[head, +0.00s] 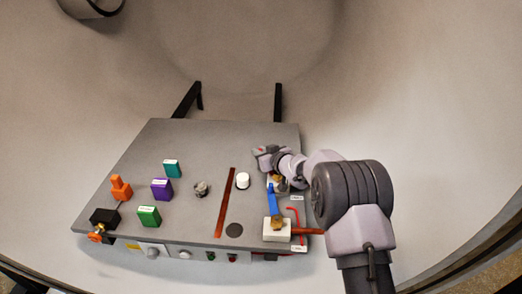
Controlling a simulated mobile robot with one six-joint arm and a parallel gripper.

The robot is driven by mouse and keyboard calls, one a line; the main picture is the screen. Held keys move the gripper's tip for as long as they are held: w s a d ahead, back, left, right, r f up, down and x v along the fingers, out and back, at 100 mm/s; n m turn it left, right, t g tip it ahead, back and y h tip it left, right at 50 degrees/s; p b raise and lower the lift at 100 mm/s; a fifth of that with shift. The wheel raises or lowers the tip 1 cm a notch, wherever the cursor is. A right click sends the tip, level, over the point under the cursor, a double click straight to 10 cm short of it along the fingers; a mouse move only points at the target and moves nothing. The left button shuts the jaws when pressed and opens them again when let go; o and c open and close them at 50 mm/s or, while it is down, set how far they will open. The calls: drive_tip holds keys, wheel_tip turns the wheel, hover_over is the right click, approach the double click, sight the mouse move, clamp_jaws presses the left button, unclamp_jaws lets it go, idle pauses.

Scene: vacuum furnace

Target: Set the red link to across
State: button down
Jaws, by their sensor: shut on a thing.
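The red link (308,231) is a short red-brown bar at the front right of the grey bench. It points right from a white block (268,232) with a brass-coloured knob (277,222) on top. A blue bar (272,201) runs from near this block back towards my gripper (277,181).
On the grey bench (180,140) stand a white cylinder (243,181), a grey knob (201,188), and teal (172,168), purple (161,189) and green (149,216) blocks. An orange piece (121,187) and black box (105,217) are left. A long red-brown strip (226,200) crosses the bench. The back is clear.

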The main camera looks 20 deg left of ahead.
sight(244, 174)
drive_tip(key=n+g+p, duration=0.1)
drive_tip(key=p, duration=0.1)
drive_tip(key=s+a+y+p, duration=0.1)
drive_tip(key=p, duration=0.1)
drive_tip(key=shift+s+r+n+g, duration=0.3)
drive_tip(key=shift+r+n+g, duration=0.05)
drive_tip(key=shift+n+g, duration=0.05)
drive_tip(key=s+n+g, duration=0.1)
drive_tip(key=g, duration=0.1)
drive_tip(key=s+a+n+g+y, duration=0.1)
drive_tip(key=s+n, duration=0.1)
drive_tip(key=s+f+n+g+y+p, duration=0.1)
drive_tip(key=n+g, duration=0.1)
drive_tip(key=shift+s+a+g, duration=0.3)
drive_tip(key=shift+s+a, duration=0.05)
drive_tip(key=shift+a, duration=0.05)
drive_tip(key=shift+s+n+g+b, duration=0.95)
drive_tip(key=shift+s+n+g, duration=0.15)
drive_tip(key=shift+g, duration=0.2)
drive_tip(key=shift+s+r+n+g+b, duration=0.1)
drive_tip(key=shift+s+n+g+b, duration=0.25)
drive_tip(key=shift+s+n+g, duration=0.1)
drive_tip(key=shift+r, duration=0.1)
drive_tip(key=c, duration=1.4)
unclamp_jaws()
